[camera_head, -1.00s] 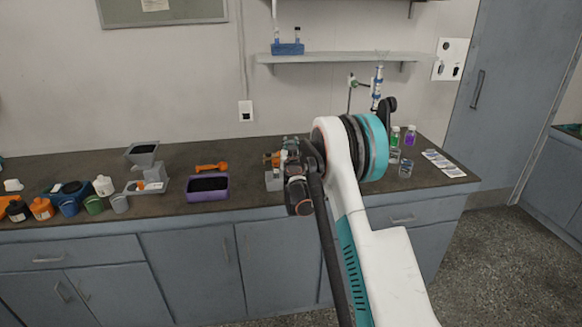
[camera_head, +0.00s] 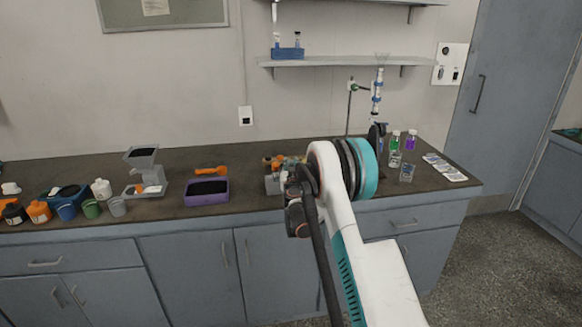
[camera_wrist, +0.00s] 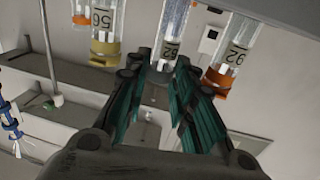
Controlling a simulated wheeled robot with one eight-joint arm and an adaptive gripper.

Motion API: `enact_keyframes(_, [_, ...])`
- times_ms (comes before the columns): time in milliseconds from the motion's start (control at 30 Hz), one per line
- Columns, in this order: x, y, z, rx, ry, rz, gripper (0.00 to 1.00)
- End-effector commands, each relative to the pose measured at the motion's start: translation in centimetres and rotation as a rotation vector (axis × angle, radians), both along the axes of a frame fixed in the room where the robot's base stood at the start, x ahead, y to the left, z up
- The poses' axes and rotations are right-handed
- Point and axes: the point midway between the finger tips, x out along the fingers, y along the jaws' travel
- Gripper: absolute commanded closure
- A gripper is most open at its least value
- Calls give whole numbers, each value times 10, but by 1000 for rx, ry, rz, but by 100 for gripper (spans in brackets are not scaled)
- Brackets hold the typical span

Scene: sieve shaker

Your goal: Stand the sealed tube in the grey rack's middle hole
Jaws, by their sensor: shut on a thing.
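In the wrist view, my gripper (camera_wrist: 161,63) is shut on a clear tube (camera_wrist: 173,22) with a numbered label, between two other tubes. The held tube's end is partly hidden between the fingers. On the left is a yellow-capped tube marked 56 (camera_wrist: 103,30); on the right is an orange-capped tube marked 92 (camera_wrist: 229,52). In the head view, a small grey block, seemingly the grey rack (camera_head: 272,185), stands near the counter's front edge, partly hidden by my arm. Orange caps show above it. The middle hole and the held tube's lower end are hidden.
A purple tray (camera_head: 206,197) and an orange scoop (camera_head: 211,171) lie left of the rack. A grey hopper device (camera_head: 146,180) and several coloured jars stand farther left. A clamp stand (camera_head: 349,108), vials (camera_head: 411,141) and cards (camera_head: 443,167) are at right.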

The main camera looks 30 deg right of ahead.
Motion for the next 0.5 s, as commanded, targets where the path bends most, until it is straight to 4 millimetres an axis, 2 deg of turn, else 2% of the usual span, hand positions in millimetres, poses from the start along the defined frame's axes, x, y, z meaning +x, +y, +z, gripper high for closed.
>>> enact_keyframes(33, [0, 0, -2, 0, 0, 0, 74])
enact_keyframes(100, [0, 0, -1, 0, 0, 0, 58])
enact_keyframes(133, [0, 0, -1, 0, 0, 0, 56])
enact_keyframes(500, [0, 0, 1, 0, 0, 0, 56])
